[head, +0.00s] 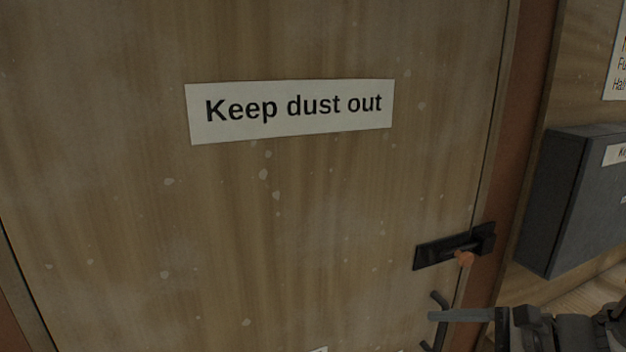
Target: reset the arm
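My gripper (434,316) reaches in from the lower right corner of the head view, pointing left. One grey finger shows clearly; the other cannot be made out, so its opening is unclear. Nothing is seen held in it. The finger passes across the dark door handle (438,300) in the picture; whether they touch cannot be told. More of my arm runs off the right edge.
A wooden door (250,230) with a "Keep dust out" sign (290,110) fills most of the view. A grey box (575,195) is mounted on the right.

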